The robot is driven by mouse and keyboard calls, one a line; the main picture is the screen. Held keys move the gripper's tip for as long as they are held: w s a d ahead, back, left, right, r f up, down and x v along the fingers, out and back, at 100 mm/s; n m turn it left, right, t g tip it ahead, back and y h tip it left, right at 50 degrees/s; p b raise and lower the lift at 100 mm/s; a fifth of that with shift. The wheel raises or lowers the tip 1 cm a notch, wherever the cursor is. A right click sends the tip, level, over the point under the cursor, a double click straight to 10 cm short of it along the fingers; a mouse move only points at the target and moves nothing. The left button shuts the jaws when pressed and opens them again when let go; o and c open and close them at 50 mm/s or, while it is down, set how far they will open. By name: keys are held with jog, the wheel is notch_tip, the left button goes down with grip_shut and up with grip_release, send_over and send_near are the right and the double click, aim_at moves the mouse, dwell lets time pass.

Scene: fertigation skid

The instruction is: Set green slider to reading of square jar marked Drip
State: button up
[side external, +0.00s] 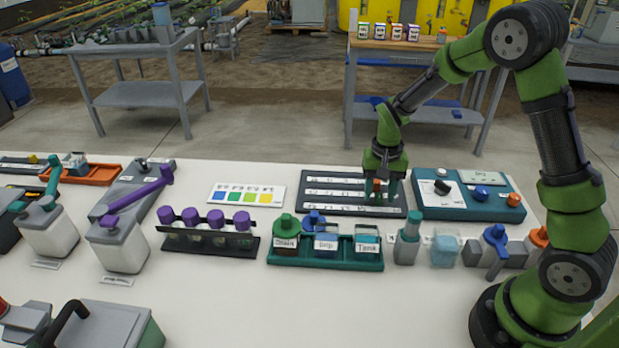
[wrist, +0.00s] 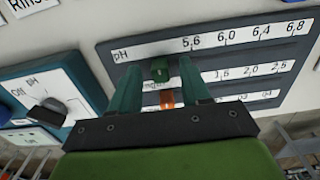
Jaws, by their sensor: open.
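The dark slider board (side external: 330,206) lies near the table's back edge, with white scale strips. In the wrist view the green slider (wrist: 160,68) sits at the left part of the pH row, left of the 5.6 mark. An orange slider (wrist: 166,98) sits on the row below. My gripper (side external: 382,194) is open over the board's right end; in the wrist view its fingers (wrist: 160,78) stand on either side of the green slider, contact unclear. The jar marked Drip (side external: 326,243) stands in a green rack between the Drain jar (side external: 285,240) and Tank jar (side external: 367,240). Its contents are unreadable.
A teal meter panel (side external: 430,208) with a pH dial lies right of the board. A colour chart card (side external: 246,194) lies to the left. Purple-capped bottles (side external: 216,236) stand in a black rack. Valves (side external: 495,240) stand at front right, near my arm.

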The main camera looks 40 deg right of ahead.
jog(key=shift+f, duration=0.2)
grip_shut()
dwell(0.3)
jog(key=w+a, duration=0.8)
jog(key=shift+w+a, duration=0.2)
jog(key=shift+w, duration=0.1)
grip_release()
